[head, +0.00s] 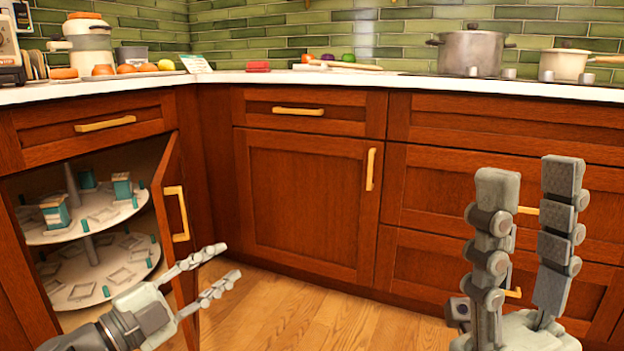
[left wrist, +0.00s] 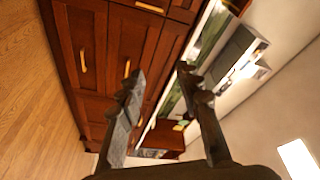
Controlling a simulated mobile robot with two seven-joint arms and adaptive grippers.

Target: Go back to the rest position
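My left gripper (head: 222,272) is low in the head view, in front of the open corner cabinet door (head: 172,230). Its two fingers are apart with nothing between them. In the left wrist view, the left gripper (left wrist: 160,85) also shows its fingers spread and empty, with cabinets and floor beyond. My right gripper (head: 527,190) stands upright at the right of the head view, in front of the drawers. Its fingers are apart and nothing is held between them.
The open cabinet holds a two-tier round shelf (head: 75,230) with small teal boxes. A pot (head: 470,52) and a pan (head: 566,65) stand on the stove. Food and a red item (head: 258,66) sit on the counter (head: 220,77). Wooden floor (head: 300,320) is clear.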

